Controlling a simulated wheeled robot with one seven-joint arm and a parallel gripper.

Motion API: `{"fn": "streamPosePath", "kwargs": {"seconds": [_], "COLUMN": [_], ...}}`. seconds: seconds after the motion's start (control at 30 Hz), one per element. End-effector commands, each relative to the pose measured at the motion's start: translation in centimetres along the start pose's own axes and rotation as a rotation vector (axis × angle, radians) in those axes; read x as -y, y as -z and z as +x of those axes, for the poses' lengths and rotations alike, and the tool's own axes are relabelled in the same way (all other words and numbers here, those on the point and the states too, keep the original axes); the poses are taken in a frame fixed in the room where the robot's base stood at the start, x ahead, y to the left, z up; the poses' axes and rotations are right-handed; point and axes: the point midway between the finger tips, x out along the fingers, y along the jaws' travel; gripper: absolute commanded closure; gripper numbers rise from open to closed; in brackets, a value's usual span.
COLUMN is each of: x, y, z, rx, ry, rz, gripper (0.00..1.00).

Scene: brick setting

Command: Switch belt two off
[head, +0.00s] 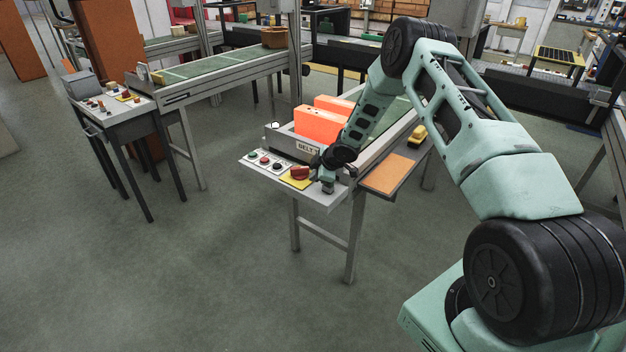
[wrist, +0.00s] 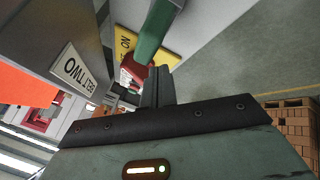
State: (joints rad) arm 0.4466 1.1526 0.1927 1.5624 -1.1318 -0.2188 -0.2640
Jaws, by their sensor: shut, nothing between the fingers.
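The control panel of belt two (head: 262,164) is at the front end of the middle conveyor, with its label "BELT TWO" (wrist: 78,75) readable in the wrist view. A red switch knob (head: 299,172) sits on a yellow plate (head: 294,183) at the panel's right end. My gripper (head: 327,186) points down, shut and empty, just right of the knob. I cannot tell whether it touches the knob or which way the knob is set.
Several small buttons line the panel left of the knob. Orange boxes (head: 318,125) stand on the belt behind it. An orange-topped side shelf (head: 393,174) is to the right. Another conveyor with its own panel (head: 110,103) stands at left. The floor in front is clear.

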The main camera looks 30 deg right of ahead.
Motion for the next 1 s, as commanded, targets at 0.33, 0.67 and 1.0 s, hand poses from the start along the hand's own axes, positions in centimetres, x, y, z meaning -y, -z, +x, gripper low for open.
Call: {"fn": "streamPosePath", "kwargs": {"seconds": [0.33,0.67,1.0], "x": [-0.1,-0.1,0.1], "y": [-0.1,-0.1,-0.1], "z": [-5.2,-7.5,-7.6], "rx": [0.000,-0.001,-0.001], "ry": [-0.002,0.001,0.000], "rz": [0.001,0.001,0.000], "gripper": [1.00,1.00,1.00]}}
